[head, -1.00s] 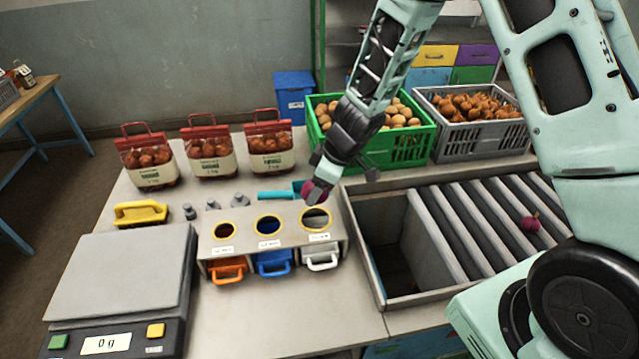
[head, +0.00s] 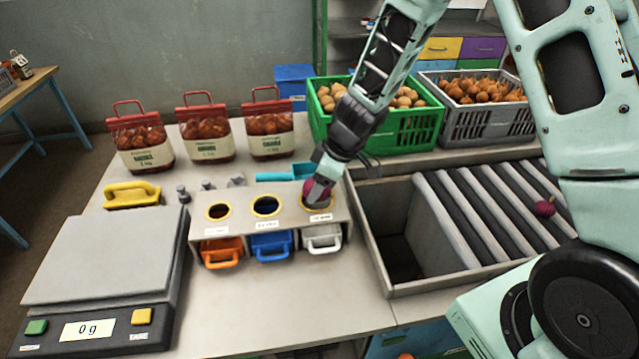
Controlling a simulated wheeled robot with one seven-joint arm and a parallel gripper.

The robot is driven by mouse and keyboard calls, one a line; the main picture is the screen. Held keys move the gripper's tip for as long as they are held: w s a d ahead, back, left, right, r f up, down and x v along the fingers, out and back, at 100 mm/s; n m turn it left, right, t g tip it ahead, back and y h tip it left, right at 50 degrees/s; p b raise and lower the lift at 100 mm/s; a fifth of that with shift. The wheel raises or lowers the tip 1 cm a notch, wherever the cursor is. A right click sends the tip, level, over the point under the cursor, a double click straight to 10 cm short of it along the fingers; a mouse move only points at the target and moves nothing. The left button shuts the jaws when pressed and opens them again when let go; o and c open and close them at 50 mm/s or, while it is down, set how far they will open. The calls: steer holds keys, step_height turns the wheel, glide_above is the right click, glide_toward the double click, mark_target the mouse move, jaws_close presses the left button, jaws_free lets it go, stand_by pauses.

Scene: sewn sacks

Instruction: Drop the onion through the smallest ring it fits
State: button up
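My gripper (head: 318,191) is shut on a red onion (head: 309,187) and points down at the right ring (head: 326,206) of the grey ring stand. The onion is at or just above that ring and hides much of its opening; I cannot tell if it touches. The middle ring (head: 266,214) and the left ring (head: 218,219) are open and empty, and the rings grow larger from left to right. Under them sit an orange bin (head: 221,251), a blue bin (head: 271,246) and a white bin (head: 322,238).
Another red onion (head: 545,207) lies on the rollers (head: 487,212) at right, beside an open chute (head: 402,262). A scale (head: 105,262) reading 0 g is at left. Sacks (head: 208,139) stand behind. A green crate (head: 405,133) and grey crate (head: 500,125) are at the back.

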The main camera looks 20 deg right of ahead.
steer(key=o, duration=1.2)
steer(key=p+v, duration=0.5)
steer(key=v, duration=1.2)
steer(key=shift+r+p, duration=0.15)
steer(key=shift+p, duration=0.25)
